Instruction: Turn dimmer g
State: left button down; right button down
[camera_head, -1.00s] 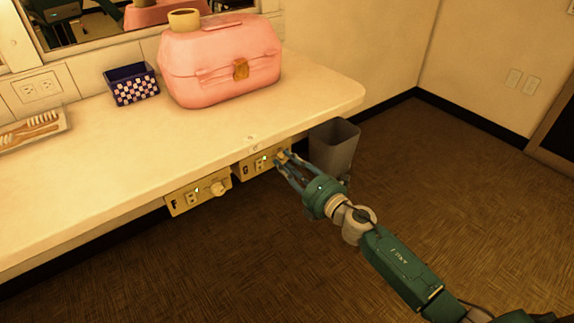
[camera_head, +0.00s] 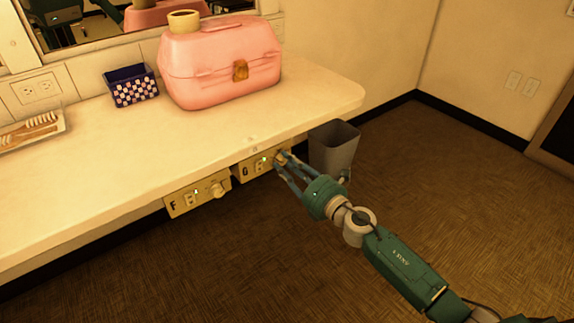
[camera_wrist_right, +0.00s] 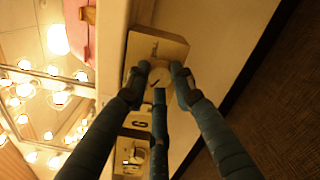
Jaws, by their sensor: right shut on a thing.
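Panel G (camera_head: 250,171) is a beige plate under the counter's front edge, with a letter G, small switches and a round dimmer knob. My right gripper (camera_head: 281,160) is at the right end of this panel, with its fingers around the knob. In the right wrist view the pale round knob (camera_wrist_right: 160,74) with a dark pointer mark sits between the fingers of my right gripper (camera_wrist_right: 161,80), which is shut on it. The letter G (camera_wrist_right: 137,123) and a switch show below. In the head view the fingers hide most of the knob. My left gripper is not in view.
Panel F (camera_head: 185,204) with its own knob (camera_head: 218,188) hangs just left of panel G. A grey bin (camera_head: 334,148) stands close behind my right gripper. The counter (camera_head: 140,160) carries a pink case (camera_head: 215,65), a blue checkered box (camera_head: 132,88) and a tray with brushes (camera_head: 30,130).

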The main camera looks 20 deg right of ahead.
jog(key=shift+w+d, duration=0.1)
jog(key=shift+d, duration=0.15)
jog(key=c, duration=1.5)
grip_release()
jog(key=shift+o, duration=0.2)
jog(key=v, duration=1.2)
